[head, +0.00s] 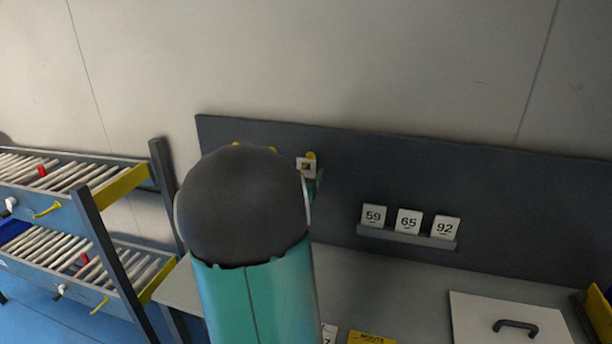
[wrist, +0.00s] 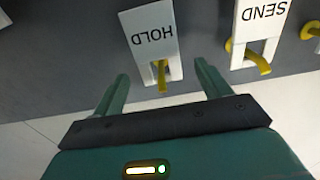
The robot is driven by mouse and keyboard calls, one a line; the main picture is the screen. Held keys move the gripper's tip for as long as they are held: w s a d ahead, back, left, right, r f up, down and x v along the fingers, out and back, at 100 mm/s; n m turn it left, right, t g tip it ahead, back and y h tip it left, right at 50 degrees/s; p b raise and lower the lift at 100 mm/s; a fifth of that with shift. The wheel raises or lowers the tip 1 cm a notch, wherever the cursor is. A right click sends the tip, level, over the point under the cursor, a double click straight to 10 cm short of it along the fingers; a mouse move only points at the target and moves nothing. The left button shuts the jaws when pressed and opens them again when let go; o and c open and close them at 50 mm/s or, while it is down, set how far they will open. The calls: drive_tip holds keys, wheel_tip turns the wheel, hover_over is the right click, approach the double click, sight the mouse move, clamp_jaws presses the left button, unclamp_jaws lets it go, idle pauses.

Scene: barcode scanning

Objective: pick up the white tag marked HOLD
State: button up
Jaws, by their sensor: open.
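The white HOLD tag (wrist: 152,38) hangs on a yellow hook (wrist: 161,76) on the dark panel. Its lettering appears upside down in the wrist view. My gripper (wrist: 161,74) is open and empty. Its two green fingers are spread on either side of the hook end of the tag, with a gap on each side. I cannot tell how far the fingertips are from the panel. In the head view my arm hides most of this spot, and a white tag (head: 306,168) shows just past it, its marking unreadable.
A white SEND tag (wrist: 258,22) hangs on its own hook close to the right. In the head view, cards marked 59 (head: 373,215), 65 (head: 408,221) and 92 (head: 445,227) stand on a ledge. A handled white lid (head: 480,315) lies on the bench, and roller racks (head: 75,175) stand left.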

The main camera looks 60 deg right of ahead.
drive_tip(key=shift+w+d, duration=0.15)
drive_tip(key=shift+d, duration=0.6)
drive_tip(key=c, duration=1.1)
drive_tip(key=shift+o, duration=0.2)
drive_tip(key=shift+r, duration=0.2)
